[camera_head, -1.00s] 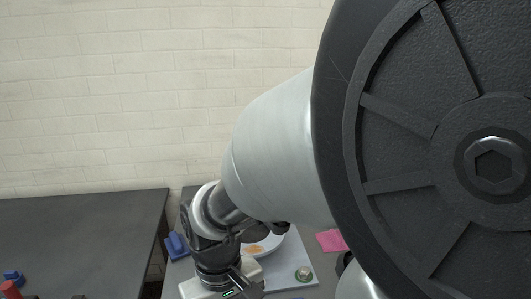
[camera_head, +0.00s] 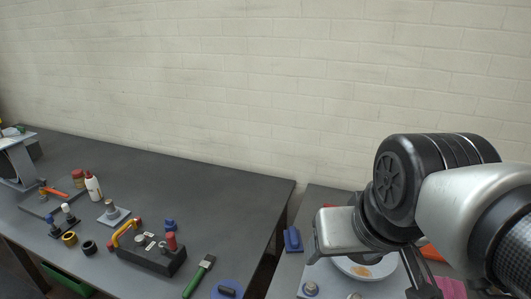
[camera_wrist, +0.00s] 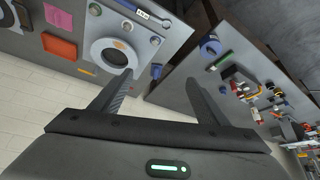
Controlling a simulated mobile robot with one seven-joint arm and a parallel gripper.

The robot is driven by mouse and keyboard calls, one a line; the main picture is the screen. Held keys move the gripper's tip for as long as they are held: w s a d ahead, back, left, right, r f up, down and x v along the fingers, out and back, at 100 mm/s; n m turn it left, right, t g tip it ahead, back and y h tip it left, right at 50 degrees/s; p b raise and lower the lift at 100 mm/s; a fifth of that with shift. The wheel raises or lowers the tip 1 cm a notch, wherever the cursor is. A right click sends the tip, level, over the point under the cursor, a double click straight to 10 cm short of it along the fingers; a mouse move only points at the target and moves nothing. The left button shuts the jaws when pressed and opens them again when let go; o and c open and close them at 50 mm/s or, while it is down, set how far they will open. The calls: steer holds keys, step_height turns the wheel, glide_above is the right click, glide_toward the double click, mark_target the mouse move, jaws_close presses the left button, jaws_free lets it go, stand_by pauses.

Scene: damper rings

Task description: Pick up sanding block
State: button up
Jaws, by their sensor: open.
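No thing in view is clearly the sanding block. A blue piece with a raised grip (camera_head: 292,240) lies at the left edge of the right table and may be it; it also shows in the wrist view (camera_wrist: 156,71). An orange rectangular block (camera_wrist: 60,47) lies on the same table beside a pink sheet (camera_wrist: 58,18). A blue round piece with a dark bar (camera_head: 228,290) lies at the left bench's near right edge. My gripper (camera_wrist: 158,82) is open and empty, well above the table. My arm hides part of the right table in the head view.
The left bench (camera_head: 215,192) holds a dark box (camera_head: 152,258), a green-handled brush (camera_head: 198,277), a white bottle (camera_head: 93,187) and several small parts. A gap separates the tables. The left bench's far right is clear.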

steer(key=shift+o, duration=0.3)
steer(key=g+b, duration=0.1)
steer(key=b, duration=0.6)
glide_above(294, 234)
steer(key=s, duration=0.2)
step_height(294, 234, down, 32)
steer(key=shift+x, duration=3)
steer(key=shift+f+b, duration=0.25)
steer(key=shift+b, duration=0.05)
